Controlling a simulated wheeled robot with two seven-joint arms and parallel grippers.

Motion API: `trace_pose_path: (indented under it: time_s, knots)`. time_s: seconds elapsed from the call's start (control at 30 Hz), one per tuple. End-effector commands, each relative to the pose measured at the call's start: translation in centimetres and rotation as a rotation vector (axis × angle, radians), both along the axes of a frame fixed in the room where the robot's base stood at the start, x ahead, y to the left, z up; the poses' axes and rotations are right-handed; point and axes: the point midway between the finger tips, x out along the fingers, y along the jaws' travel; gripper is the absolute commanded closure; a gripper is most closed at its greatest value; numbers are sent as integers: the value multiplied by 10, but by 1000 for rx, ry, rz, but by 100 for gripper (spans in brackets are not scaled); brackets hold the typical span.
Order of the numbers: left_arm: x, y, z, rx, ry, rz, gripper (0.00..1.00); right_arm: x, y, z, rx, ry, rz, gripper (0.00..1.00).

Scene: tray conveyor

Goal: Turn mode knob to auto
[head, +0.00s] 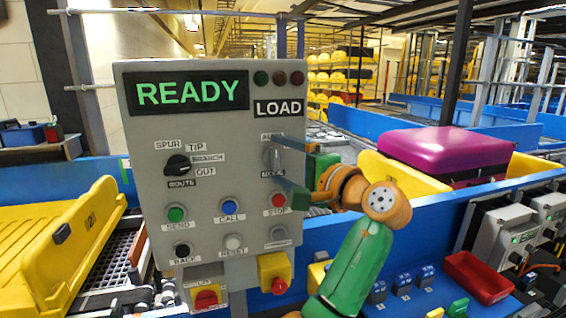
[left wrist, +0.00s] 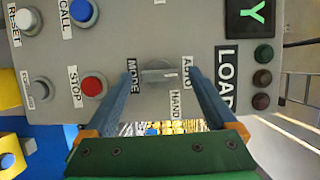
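The mode knob (head: 272,159) is a grey knob on the upper right of the grey control panel (head: 150,131). In the left wrist view the knob (left wrist: 158,75) has its bar lying along the line between the MODE label (left wrist: 133,76) and the AUTO label (left wrist: 187,73). The HAND label (left wrist: 175,105) is below it there. I cannot tell which end of the bar is the pointer. My left gripper (head: 279,160) is open, with one finger on each side of the knob and small gaps visible in the left wrist view (left wrist: 161,70). My right gripper is out of view.
Below the knob are a red STOP button (head: 278,200) and other buttons. A black route knob (head: 177,165) is on the left. The display (head: 190,92) reads READY. A yellow tray (head: 60,245) stands left, and a purple suitcase (head: 445,152) lies right.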

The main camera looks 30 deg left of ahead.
Motion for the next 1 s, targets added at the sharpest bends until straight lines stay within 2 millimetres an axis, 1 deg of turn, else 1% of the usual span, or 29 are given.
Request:
trace_pose_path:
  time_s: [0.2,0.27,0.37,0.4,0.5,0.6,0.7,1.0]
  knots:
    - [0,0,-1,-1,1,0,10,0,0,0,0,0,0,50]
    - [-1,-4,-2,-1,1,-1,10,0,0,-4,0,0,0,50]
    - [-6,-23,-5,0,-1,-4,10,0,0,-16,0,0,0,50]
    - [-9,-32,-6,0,0,-4,10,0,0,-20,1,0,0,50]
    - [-16,-51,-4,0,0,-4,10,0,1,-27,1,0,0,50]
    - [-20,-64,-2,-1,1,-2,10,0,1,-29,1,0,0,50]
    - [-22,-68,-1,-1,1,0,10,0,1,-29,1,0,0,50]
    - [-22,-67,0,-1,1,0,10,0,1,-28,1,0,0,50]
